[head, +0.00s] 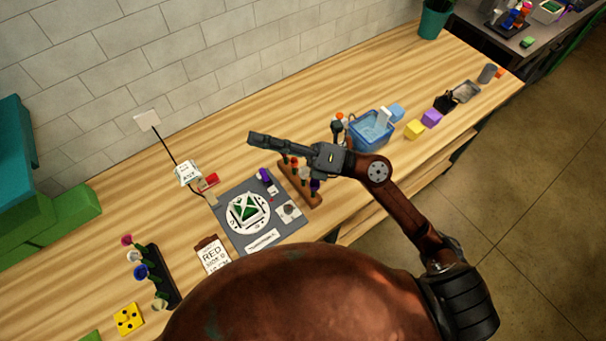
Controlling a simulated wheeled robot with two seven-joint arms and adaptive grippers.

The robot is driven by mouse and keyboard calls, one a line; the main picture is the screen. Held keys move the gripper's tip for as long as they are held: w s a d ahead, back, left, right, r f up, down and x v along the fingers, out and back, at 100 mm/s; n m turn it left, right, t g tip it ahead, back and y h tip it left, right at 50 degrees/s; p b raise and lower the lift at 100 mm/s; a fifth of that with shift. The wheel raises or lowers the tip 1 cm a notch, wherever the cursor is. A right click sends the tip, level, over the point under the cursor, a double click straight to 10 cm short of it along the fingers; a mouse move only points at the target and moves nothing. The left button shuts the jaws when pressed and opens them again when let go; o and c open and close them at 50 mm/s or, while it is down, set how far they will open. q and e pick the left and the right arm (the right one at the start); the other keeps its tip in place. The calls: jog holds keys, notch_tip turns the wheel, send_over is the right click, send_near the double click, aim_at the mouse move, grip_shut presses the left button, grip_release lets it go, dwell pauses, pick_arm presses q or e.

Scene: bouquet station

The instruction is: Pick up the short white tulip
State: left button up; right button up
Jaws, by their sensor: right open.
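A dark rack (168,280) at the lower left holds several flowers, with magenta, pale and blue heads. One whitish head (134,256) sits between the magenta and blue ones, and another pale head (160,304) is at the rack's near end. I cannot tell which is the short white tulip. My left gripper is not in view.
A grey mat (225,205) bears a round white disc with a green-and-white block. A card reading RED (211,254) lies beside it. A blue bin (362,140), yellow block (414,129) and purple block (431,118) stand right.

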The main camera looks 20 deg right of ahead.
jog(key=s+a+f+n+g+h, duration=0.1)
jog(key=a+f+n+g+h, duration=0.15)
jog(key=f+n+g, duration=0.2)
jog(key=n+h, duration=0.3)
jog(key=h, duration=1.1)
send_over(306, 170)
jog(key=s, duration=0.2)
jog(key=shift+m, duration=0.25)
jog(key=f, duration=1.8)
jog(key=shift+w+d, duration=0.15)
jog(key=shift+d, duration=0.1)
jog(key=shift+w+d+f+g, duration=0.1)
jog(key=shift+f+g, duration=0.15)
jog(key=shift+f, duration=0.05)
jog(key=shift+p+x, duration=0.75)
jog(key=shift+x, duration=2.75)
jog(key=shift+d, duration=0.15)
jog(key=c, duration=0.9)
